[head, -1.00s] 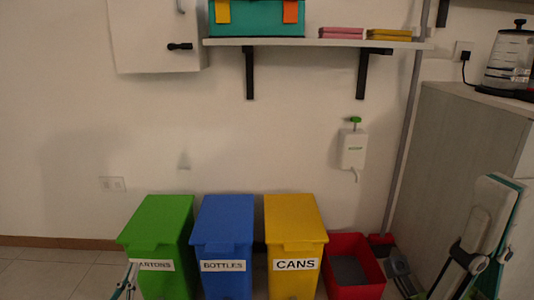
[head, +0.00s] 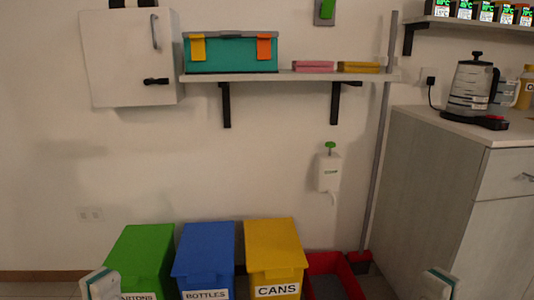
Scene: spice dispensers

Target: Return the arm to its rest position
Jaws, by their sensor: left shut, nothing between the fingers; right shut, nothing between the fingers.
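My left gripper (head: 100,285) shows at the bottom left edge of the head view, in front of the green bin. It is shut and empty, a white and teal shape cut off by the frame. My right gripper (head: 438,286) shows at the bottom right edge, in front of the grey cabinet's lower part. It is also shut and empty, and mostly cut off. Both are low, at about the same height, and apart from each other. The rest of both arms is out of view.
Green (head: 142,258), blue (head: 206,252) and yellow (head: 273,247) bins stand along the wall, beside a red box (head: 345,278). A grey cabinet (head: 450,160) with a kettle (head: 470,85) stands at right. A shelf (head: 300,76) holds a teal toolbox (head: 230,53).

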